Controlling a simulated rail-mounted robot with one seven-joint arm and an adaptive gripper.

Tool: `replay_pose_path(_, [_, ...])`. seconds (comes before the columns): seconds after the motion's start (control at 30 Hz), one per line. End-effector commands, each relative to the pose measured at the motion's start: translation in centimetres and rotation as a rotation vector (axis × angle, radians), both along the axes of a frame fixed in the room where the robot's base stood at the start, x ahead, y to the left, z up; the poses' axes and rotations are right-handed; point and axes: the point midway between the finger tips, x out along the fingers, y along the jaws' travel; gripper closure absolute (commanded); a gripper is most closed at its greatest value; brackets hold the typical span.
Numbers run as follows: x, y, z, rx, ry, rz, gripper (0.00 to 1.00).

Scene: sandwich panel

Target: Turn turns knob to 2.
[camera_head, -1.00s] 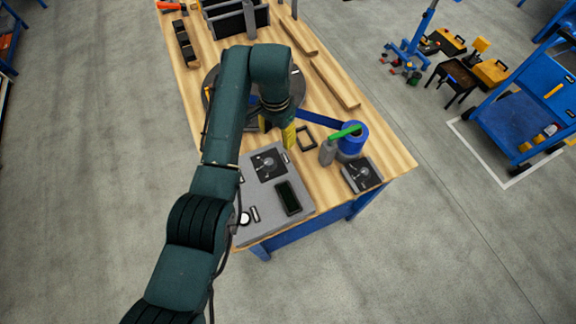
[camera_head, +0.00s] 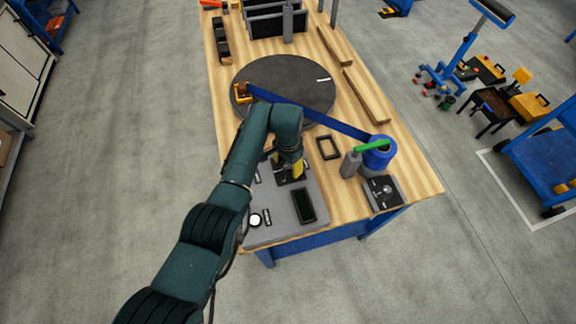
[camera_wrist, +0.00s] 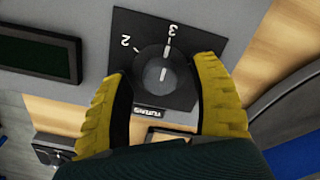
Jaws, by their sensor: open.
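The turns knob (camera_wrist: 151,62) is a round dark dial on a black square plate (camera_wrist: 205,42) in the wrist view. The plate carries a TURNS label, upside down in this view, and the numbers 2 and 3. The knob's white line points roughly toward the 3 mark. My gripper (camera_wrist: 163,72) is open, with one yellow finger on each side of the knob; I cannot tell whether they touch it. In the head view my gripper (camera_head: 289,169) is over the grey control panel (camera_head: 283,225) and hides most of the knob.
A dark display (camera_head: 304,206) and a white round button (camera_head: 255,220) are on the panel. A dark turntable (camera_head: 300,85) lies behind.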

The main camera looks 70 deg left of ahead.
Motion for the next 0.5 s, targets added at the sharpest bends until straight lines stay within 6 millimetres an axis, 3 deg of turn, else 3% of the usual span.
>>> replay_pose_path(0.3, [0.02, 0.02, -0.35, 0.001, 0.000, 0.000, 0.39])
replay_pose_path(0.5, [0.01, 0.02, -0.34, 0.000, -0.001, 0.000, 0.77])
